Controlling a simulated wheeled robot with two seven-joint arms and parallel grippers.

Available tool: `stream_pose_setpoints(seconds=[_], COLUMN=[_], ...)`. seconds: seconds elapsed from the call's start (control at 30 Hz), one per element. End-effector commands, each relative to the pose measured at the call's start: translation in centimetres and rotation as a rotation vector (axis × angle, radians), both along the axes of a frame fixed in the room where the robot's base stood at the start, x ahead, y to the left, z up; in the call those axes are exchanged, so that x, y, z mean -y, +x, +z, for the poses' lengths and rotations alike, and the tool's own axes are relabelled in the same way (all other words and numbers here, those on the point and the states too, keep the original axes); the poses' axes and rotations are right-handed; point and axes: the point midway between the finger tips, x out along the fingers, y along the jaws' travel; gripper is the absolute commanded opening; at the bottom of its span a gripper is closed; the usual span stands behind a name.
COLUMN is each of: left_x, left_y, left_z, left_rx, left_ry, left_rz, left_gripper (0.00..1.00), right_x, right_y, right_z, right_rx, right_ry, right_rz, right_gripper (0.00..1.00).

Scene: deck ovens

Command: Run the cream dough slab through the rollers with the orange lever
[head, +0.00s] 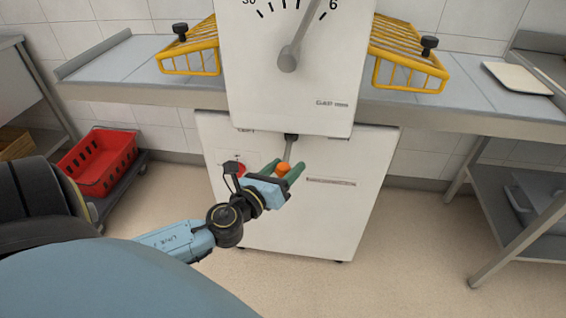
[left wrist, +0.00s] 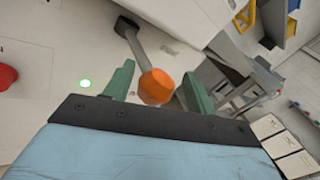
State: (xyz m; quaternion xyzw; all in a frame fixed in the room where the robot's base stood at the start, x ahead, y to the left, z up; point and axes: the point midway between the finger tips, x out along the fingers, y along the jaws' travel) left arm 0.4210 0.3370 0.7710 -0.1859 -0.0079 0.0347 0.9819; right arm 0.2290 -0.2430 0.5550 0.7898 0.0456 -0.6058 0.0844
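The orange lever (head: 284,169) is an orange knob on a grey rod that hangs from under the machine's upper housing. My left gripper (head: 283,170) is at the knob, with its green fingers open. In the left wrist view the orange knob (left wrist: 157,87) sits between the two fingers, with a gap visible on each side. The cream dough slab (head: 517,77) lies flat on the right side of the machine's table, near its far right end. The rollers are hidden behind the white housing (head: 318,85). My right gripper is not in view.
Yellow wire guards (head: 190,52) and (head: 408,60) flank the housing. A red crate (head: 98,162) stands left, and a metal rack (head: 520,195) right.

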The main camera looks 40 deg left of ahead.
Motion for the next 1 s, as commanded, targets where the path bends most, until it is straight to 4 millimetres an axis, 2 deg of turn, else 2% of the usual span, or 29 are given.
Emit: stream_pose_setpoints(seconds=[0.23, 0.37, 0.67, 0.73, 1.0], left_x=[-0.2, -0.1, 0.3, 0.4, 0.7], left_y=[-0.1, -0.9, -5.7, -7.0, -11.3], left_z=[-0.1, -0.2, -0.3, -0.4, -0.4], left_rx=[-0.002, -0.004, -0.007, -0.007, -0.005], left_ry=[-0.001, -0.002, -0.002, -0.001, 0.000], left_rz=[0.006, 0.006, 0.007, 0.006, 0.004], left_gripper=[0.56, 0.56, 0.56, 0.56, 0.56], right_x=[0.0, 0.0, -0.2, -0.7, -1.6], right_y=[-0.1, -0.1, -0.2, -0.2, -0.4], right_z=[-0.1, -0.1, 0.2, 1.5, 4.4], right_rx=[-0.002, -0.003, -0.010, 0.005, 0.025], right_ry=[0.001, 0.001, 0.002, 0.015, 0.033], right_rz=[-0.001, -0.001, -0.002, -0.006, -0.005], right_gripper=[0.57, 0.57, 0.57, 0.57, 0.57])
